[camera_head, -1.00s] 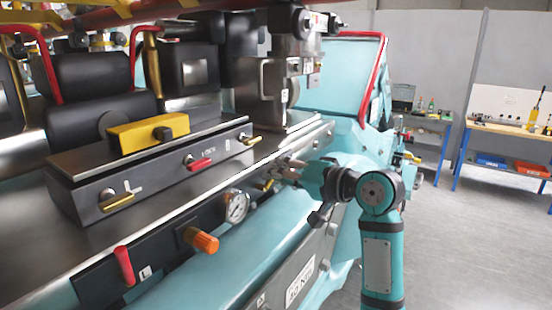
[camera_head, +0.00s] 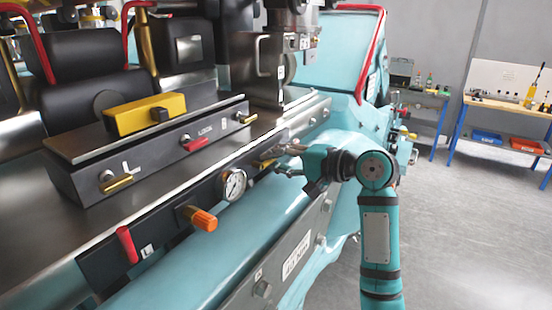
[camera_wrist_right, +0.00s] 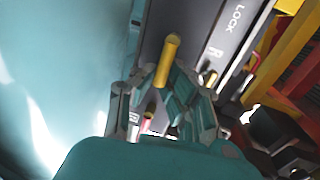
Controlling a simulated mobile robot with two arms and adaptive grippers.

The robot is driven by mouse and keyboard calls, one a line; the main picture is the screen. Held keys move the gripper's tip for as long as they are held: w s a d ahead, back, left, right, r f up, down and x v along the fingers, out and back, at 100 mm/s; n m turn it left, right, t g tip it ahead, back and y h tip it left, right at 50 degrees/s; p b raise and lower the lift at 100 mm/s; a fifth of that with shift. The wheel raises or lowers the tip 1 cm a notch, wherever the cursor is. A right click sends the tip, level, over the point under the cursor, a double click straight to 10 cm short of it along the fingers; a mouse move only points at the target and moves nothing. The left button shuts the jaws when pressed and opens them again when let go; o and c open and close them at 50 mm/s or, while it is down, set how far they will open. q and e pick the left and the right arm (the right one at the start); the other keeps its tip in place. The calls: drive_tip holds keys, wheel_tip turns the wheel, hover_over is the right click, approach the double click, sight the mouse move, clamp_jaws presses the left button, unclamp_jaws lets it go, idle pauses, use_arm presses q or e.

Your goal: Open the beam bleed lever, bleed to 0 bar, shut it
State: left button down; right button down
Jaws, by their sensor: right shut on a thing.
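The small yellow bleed lever (camera_wrist_right: 168,60) stands up between the fingers of my right gripper (camera_wrist_right: 155,92) in the right wrist view. In the head view my right gripper (camera_head: 283,158) is at the front beam, just right of the round pressure gauge (camera_head: 234,185). It is shut on the yellow lever, which its fingers partly hide there. The gauge has a white face; its needle is too small to read. My left gripper is not in view.
An orange knob (camera_head: 203,219) and a red lever (camera_head: 127,245) sit on the same beam, left of the gauge. Above is a grey lock box with a yellow block (camera_head: 145,114) and small levers. Workbenches stand at the back right; the floor between is clear.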

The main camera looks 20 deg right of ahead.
idle(0.3)
drive_tip(key=c, duration=1.4)
unclamp_jaws()
drive_tip(key=shift+o, duration=0.2)
drive_tip(key=v, duration=1.2)
